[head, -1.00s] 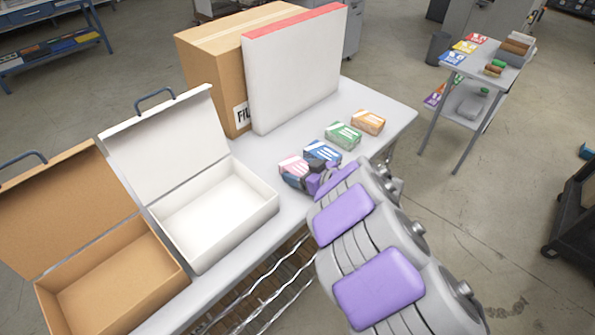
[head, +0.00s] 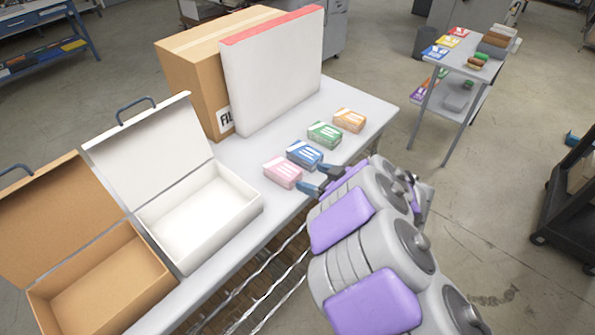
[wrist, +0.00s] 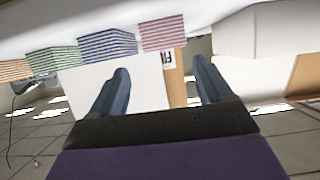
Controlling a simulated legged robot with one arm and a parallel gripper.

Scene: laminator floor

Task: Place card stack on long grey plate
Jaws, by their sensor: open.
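Several card stacks stand in a row on the long pale grey table top (head: 370,98): pink (head: 283,172), blue (head: 304,154), green (head: 324,134) and orange (head: 349,120). I cannot tell for sure which surface is the long grey plate. My gripper (head: 320,181) is at the table's near edge, in front of the pink and blue stacks. In the wrist view my gripper (wrist: 161,80) is open, with nothing between its fingers. The pink stack (wrist: 163,33) and blue stack (wrist: 107,45) show beyond the fingertips, apart from them.
An open white box (head: 200,215) and an open brown box (head: 105,285) stand left of the stacks. A tall white panel (head: 272,75) and a cardboard carton (head: 190,70) stand behind. A small grey cart (head: 478,72) is at the far right, with open floor between.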

